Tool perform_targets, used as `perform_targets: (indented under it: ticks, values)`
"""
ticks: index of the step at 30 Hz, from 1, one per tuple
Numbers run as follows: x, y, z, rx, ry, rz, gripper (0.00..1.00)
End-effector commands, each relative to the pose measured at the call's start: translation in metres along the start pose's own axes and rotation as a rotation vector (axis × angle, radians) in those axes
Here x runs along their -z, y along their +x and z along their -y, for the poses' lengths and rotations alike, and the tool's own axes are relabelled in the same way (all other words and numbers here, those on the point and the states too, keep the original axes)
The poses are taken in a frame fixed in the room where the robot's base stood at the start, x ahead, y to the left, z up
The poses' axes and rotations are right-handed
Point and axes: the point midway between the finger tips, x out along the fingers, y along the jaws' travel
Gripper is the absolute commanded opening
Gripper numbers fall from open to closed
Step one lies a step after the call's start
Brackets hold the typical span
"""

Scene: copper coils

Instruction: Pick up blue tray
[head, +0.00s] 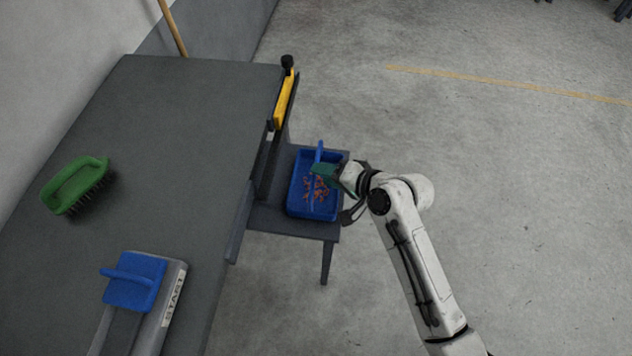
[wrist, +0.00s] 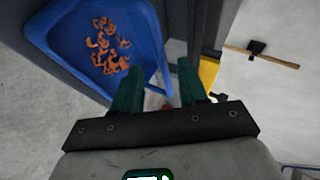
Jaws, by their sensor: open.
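The blue tray (head: 296,201) sits on a small dark stool (head: 275,220) beside the workbench, with copper coils (head: 318,188) lying in it. My gripper (head: 318,172) is over the tray's far right part in the head view. In the wrist view its two green fingers (wrist: 160,85) are apart, close to the tray's rim, with nothing clearly held between them. I cannot tell whether they touch the tray.
The floor (head: 480,170) to the right is open.

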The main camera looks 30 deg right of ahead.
Motion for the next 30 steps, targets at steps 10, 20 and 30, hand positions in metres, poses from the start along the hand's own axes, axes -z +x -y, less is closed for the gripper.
perform_targets:
  ticks: [10, 20, 30]
  values:
    - [-0.005, 0.039, 0.004, -0.001, -0.002, 0.002, 0.42]
    - [-0.005, 0.056, 0.003, -0.001, -0.003, 0.001, 0.42]
    - [-0.005, 0.055, 0.002, -0.001, -0.003, 0.001, 0.19]
